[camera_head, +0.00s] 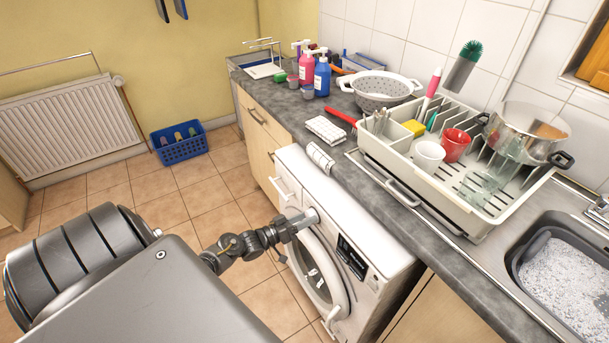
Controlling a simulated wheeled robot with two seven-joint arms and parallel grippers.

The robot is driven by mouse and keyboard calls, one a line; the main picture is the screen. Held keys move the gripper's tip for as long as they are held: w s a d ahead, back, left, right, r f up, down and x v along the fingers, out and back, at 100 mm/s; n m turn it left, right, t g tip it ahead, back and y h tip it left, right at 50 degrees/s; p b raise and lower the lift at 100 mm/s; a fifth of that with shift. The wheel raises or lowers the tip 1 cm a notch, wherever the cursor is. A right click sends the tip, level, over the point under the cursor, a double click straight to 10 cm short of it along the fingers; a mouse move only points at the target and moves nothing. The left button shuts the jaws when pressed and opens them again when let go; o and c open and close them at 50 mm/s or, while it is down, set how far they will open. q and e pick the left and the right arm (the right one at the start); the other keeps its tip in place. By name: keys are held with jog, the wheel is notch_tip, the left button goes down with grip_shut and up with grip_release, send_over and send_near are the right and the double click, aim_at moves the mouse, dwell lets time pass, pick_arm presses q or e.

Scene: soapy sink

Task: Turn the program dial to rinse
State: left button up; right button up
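The white washing machine (388,266) stands under the grey counter, its front facing left. Its round door (325,281) looks closed. A dark display panel (352,257) sits on its upper front. My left gripper (311,217) reaches in from the lower left, with its tip at the upper front of the machine, left of the display. A light, rounded part shows right at the fingertips, perhaps the program dial. I cannot tell whether the fingers touch it or are shut on it. The dial's markings are too small to read. My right gripper is not in view.
On the counter stand a dish rack (460,205) with cups, a colander (380,88), bottles (322,76) and a folded cloth (325,129). A soapy sink (570,285) lies at the right. A blue basket (180,143) is on the tiled floor, which is otherwise largely clear.

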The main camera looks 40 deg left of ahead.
pick_arm(q)
jog(key=o, duration=0.4)
jog(key=b+v, duration=0.1)
jog(key=v, duration=0.9)
jog(key=shift+s+b, duration=0.35)
jog(key=shift+a, duration=0.1)
